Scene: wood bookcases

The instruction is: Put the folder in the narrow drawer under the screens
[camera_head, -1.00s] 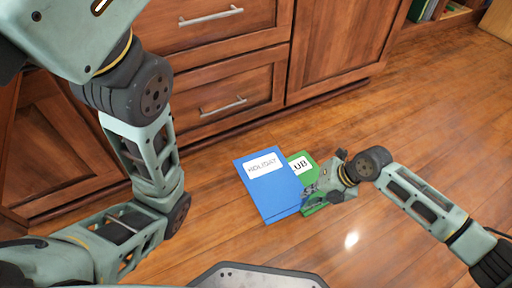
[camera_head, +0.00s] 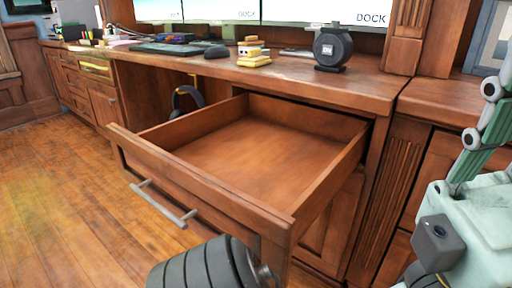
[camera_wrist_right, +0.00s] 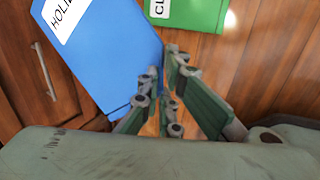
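A blue folder (camera_wrist_right: 105,45) with a white label starting "HOLI" lies on the wood floor in the right wrist view. A green folder (camera_wrist_right: 192,12) with a partly cut-off white label lies beside it. My right gripper (camera_wrist_right: 160,66) is open and low over the floor, its fingers by the blue folder's near right edge; contact cannot be told. In the head view the narrow drawer (camera_head: 265,150) is pulled out and empty, under the desk with the screens (camera_head: 325,12).
The desktop (camera_head: 330,88) holds a yellow-and-white item (camera_head: 253,52), a dark round device (camera_head: 330,48) and a keyboard (camera_head: 165,48). A cabinet handle (camera_wrist_right: 44,70) is at the left in the right wrist view. Floor left of the drawer (camera_head: 60,200) is clear.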

